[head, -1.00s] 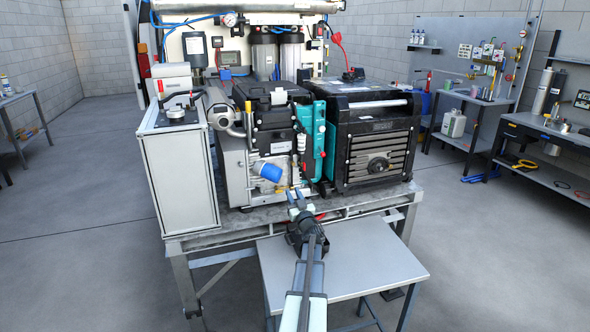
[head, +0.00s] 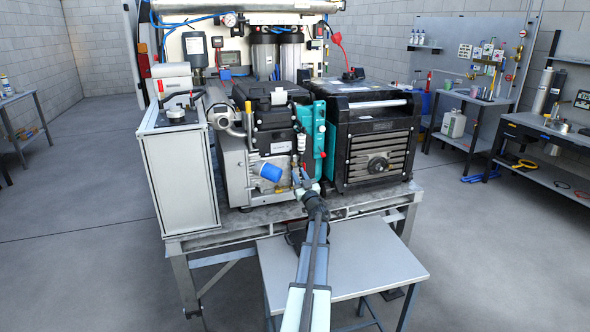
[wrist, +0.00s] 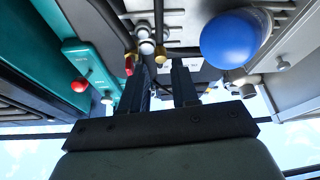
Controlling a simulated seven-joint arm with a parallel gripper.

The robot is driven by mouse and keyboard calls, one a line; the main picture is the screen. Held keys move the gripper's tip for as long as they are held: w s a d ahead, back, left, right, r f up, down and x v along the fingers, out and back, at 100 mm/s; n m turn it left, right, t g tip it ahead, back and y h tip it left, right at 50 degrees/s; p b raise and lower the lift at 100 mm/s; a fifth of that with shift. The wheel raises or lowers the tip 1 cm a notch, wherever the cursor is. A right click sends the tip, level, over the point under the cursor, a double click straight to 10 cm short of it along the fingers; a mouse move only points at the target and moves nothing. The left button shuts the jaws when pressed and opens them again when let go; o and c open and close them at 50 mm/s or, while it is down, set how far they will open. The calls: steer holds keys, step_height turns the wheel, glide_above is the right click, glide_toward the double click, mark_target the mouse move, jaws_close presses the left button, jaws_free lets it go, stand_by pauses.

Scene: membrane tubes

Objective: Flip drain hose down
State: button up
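In the head view my gripper (head: 298,177) is at the front of the engine unit (head: 262,135), between the blue filter (head: 269,172) and the teal panel (head: 319,140). In the wrist view my gripper (wrist: 158,84) has its two black fingers apart, with nothing visibly held between them. A dark hose (wrist: 112,24) runs down to red and brass fittings just beyond the fingertips. I cannot tell for certain which of these is the drain hose.
The blue filter (wrist: 235,38) is close to the right finger in the wrist view. The teal panel with a red knob (wrist: 80,86) is at the left. A black generator (head: 375,145) stands right of the engine unit. A low grey table (head: 365,260) lies beneath my arm.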

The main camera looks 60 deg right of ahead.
mark_target(294, 165)
steer(key=shift+x, duration=2.2)
jaws_close()
